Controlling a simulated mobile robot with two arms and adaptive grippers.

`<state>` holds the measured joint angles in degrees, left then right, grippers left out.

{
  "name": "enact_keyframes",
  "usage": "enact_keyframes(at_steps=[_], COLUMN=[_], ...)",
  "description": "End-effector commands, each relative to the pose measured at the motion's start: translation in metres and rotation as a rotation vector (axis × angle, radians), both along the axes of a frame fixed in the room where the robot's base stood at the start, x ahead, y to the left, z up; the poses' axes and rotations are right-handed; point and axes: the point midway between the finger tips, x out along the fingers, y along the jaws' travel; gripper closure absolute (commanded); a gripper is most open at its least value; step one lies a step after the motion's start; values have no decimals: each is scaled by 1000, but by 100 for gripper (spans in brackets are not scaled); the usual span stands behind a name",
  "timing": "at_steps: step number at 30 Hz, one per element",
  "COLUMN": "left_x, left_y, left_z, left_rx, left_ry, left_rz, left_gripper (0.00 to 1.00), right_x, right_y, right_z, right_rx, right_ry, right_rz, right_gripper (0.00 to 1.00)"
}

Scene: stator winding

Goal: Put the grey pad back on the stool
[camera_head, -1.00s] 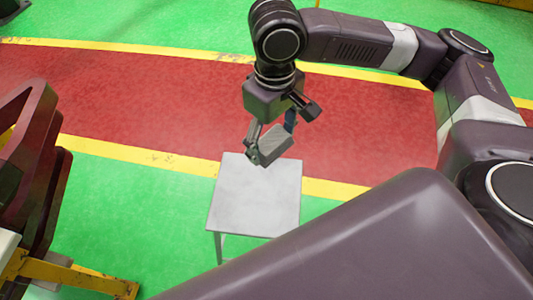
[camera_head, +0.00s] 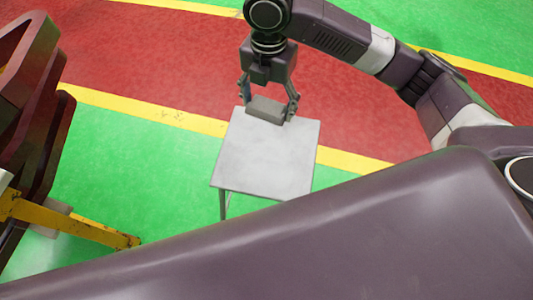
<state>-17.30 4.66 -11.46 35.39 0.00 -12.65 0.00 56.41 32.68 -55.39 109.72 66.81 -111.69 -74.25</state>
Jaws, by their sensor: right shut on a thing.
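The grey pad (camera_head: 266,108) is a small grey block between the fingers of my right gripper (camera_head: 268,110). The gripper points down and is shut on the pad, with one finger at each end. The stool (camera_head: 265,160) has a square light grey top and thin legs. The pad is at the far edge of the stool top in the picture. I cannot tell whether it touches the top or hangs just above it. My left gripper is not in view.
A dark red metal structure (camera_head: 35,120) with a yellow bar (camera_head: 75,225) stands at the left. The rest of the stool top is bare. Green floor and a red lane with yellow lines lie around it.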

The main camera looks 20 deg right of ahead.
Motion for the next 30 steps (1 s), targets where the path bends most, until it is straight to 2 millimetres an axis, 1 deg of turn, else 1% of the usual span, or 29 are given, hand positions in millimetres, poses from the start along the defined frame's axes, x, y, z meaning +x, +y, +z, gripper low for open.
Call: enact_keyframes(at_steps=[1,3,5,8,11,18,21,25,30], left_x=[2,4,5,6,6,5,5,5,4], left_y=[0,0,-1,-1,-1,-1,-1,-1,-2], left_z=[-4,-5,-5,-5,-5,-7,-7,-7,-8], left_rx=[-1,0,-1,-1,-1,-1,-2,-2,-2], left_ry=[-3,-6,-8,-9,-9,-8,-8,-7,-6], left_rz=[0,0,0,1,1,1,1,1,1], left_gripper=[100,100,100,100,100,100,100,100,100], right_x=[1,2,2,2,1,1,1,1,2], right_y=[1,2,3,3,2,2,2,2,2], right_z=[-5,-8,-11,-23,-46,-112,-136,-157,-168], right_rx=[0,1,1,0,-1,-1,0,0,0], right_ry=[2,4,7,9,12,11,9,8,5], right_rz=[44,95,121,138,138,137,137,138,138], right_gripper=[54,54,54,54,54,54,54,54,54])
